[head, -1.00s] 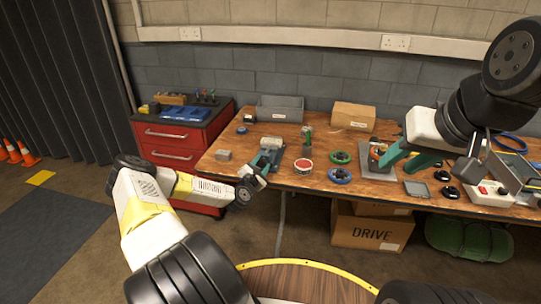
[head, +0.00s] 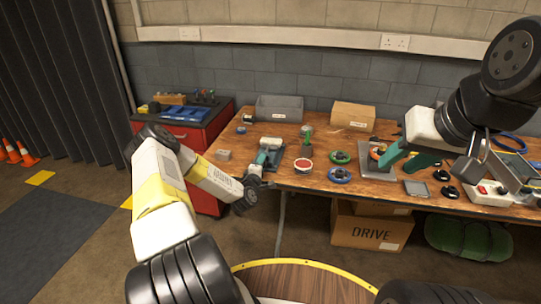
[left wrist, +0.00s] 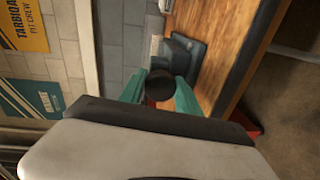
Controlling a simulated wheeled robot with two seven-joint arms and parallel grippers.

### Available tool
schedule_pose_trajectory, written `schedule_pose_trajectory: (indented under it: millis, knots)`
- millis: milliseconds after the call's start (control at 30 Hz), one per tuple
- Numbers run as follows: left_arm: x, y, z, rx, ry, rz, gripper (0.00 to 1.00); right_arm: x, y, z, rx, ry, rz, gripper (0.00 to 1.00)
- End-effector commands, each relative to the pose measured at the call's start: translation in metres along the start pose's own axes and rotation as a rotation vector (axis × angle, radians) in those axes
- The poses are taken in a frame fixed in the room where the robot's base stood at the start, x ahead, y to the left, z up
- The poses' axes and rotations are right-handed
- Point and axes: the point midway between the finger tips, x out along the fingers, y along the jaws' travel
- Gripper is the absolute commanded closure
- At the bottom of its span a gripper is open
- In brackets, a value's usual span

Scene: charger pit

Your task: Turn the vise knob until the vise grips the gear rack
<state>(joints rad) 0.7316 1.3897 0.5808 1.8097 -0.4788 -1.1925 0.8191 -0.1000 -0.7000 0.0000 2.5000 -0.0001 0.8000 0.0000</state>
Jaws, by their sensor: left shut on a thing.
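The vise (head: 274,157) is a dark grey-blue block near the front left edge of the wooden bench. A pale piece (head: 271,142), perhaps the gear rack, lies at its far end; I cannot tell whether the jaws touch it. My left gripper (head: 262,158) is at the vise's near end. In the left wrist view its teal fingers (left wrist: 160,88) are shut on the round black vise knob (left wrist: 160,84), one on each side. The vise body (left wrist: 186,55) shows beyond. My right gripper (head: 402,163) hangs over the bench's right part with teal fingers spread, apparently empty.
A small grey block (head: 223,155) lies left of the vise. A red-topped tin (head: 303,166), a green ring (head: 340,157) and a blue ring (head: 339,175) lie to its right. The red tool cabinet (head: 184,137) is left.

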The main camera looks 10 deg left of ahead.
Motion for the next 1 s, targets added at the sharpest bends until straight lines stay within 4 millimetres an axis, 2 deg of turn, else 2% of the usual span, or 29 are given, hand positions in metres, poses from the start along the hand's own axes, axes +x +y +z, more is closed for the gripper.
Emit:
schedule_pose_trajectory:
  millis: [1000]
  knots:
    - [-0.0017, -0.0069, 0.0002, 0.963, 0.088, 0.005, 1.00, 0.0000, 0.0000, 0.0000, 0.000, 0.000, 0.000, 0.64]
